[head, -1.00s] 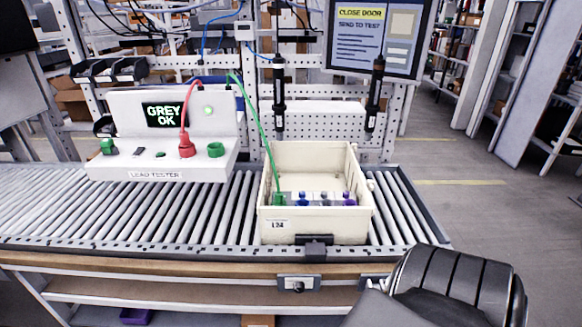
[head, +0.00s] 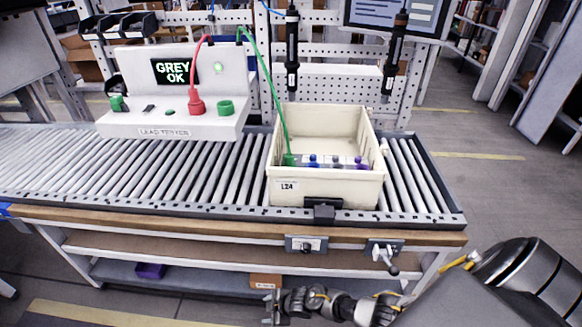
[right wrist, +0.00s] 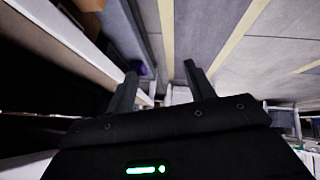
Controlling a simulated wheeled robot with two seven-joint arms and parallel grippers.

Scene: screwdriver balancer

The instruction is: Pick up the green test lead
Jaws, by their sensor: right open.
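The green test lead (head: 266,85) runs from the top of the white lead tester (head: 222,118) down into the cream bin (head: 325,190). Its green plug (head: 289,159) rests at the bin's front left corner, beside several small coloured plugs. My right gripper (head: 268,306) is low in front of the bench, below the bin and well apart from the lead. In the right wrist view its two fingers (right wrist: 160,80) are spread with nothing between them. My left gripper is not in view.
The bin stands on a roller conveyor (head: 210,180) with a wooden front edge. A red lead (head: 196,80) is plugged into the tester. Two black screwdrivers (head: 291,50) (head: 393,60) hang behind the bin. A lever (head: 385,257) sticks out of the bench front. Floor at right is clear.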

